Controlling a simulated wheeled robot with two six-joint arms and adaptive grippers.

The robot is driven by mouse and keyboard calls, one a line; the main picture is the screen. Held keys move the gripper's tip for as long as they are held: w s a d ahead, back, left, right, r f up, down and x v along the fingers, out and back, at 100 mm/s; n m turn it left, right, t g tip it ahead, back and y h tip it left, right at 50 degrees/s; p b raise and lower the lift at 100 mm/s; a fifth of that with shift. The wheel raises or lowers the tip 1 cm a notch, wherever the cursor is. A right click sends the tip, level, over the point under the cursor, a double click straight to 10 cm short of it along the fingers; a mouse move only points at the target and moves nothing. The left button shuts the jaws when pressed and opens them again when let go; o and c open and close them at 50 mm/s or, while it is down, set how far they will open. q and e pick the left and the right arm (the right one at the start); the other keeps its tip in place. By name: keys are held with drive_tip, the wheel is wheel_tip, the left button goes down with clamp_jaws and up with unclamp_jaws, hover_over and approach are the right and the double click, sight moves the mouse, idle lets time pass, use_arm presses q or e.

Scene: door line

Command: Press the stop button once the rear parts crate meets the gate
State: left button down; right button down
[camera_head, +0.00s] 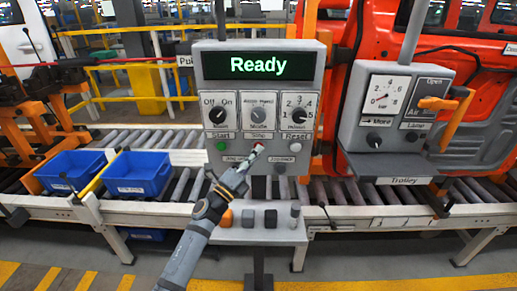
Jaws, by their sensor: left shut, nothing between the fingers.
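The grey control panel (260,95) stands in the middle, and its green display (258,66) reads "Ready". My left gripper (257,151) is shut and empty, with its tip over the stop button's place below the middle dial. The tip hides most of that button, and I cannot tell whether they touch. One blue crate (72,172) is on the roller conveyor at the far left. Another blue crate (137,176) is to its right. A yellow bar (98,174), perhaps the gate, slants between them. The crate labels are too small to read. My right gripper is not in view.
A green button (221,146) is left of my gripper tip and a pale reset button (295,147) is right of it. A small shelf (235,237) below holds several small blocks. A second grey panel (394,112) with a gauge is at the right, before an orange car body.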

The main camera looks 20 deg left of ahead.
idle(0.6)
use_arm(q)
drive_tip(key=shift+s+d, duration=0.25)
drive_tip(key=shift+s, duration=0.6)
drive_tip(key=shift+s+d+p, duration=0.15)
drive_tip(key=shift+s+d, duration=0.1)
drive_tip(key=shift+s, duration=0.55)
drive_tip(key=shift+s+d+p, duration=0.2)
drive_tip(key=shift+s, duration=0.6)
drive_tip(key=shift+s+d+p, duration=0.15)
drive_tip(key=shift+s+d, duration=0.1)
drive_tip(key=shift+s, duration=0.55)
